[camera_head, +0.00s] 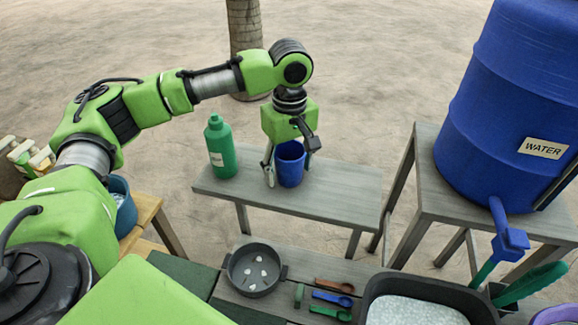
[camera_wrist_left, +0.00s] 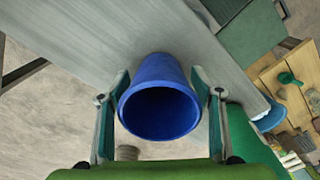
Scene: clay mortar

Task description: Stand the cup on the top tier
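The blue cup (camera_head: 290,165) stands upright on the grey top tier (camera_head: 340,195), right of the green bottle. In the left wrist view the cup (camera_wrist_left: 158,105) shows its open mouth toward the camera, with the grey board behind it. My left gripper (camera_head: 288,160) is above and around the cup, pointing down. In the left wrist view the fingers (camera_wrist_left: 160,75) are spread on either side of the cup, with narrow gaps showing between fingertips and cup wall. My right gripper is not in view.
A green bottle (camera_head: 221,147) stands on the top tier left of the cup. A blue water barrel (camera_head: 505,95) sits on a stand at right. On the lower tier are a dark bowl (camera_head: 254,270) with white pieces, several spoons (camera_head: 332,298) and a dark tub (camera_head: 425,283).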

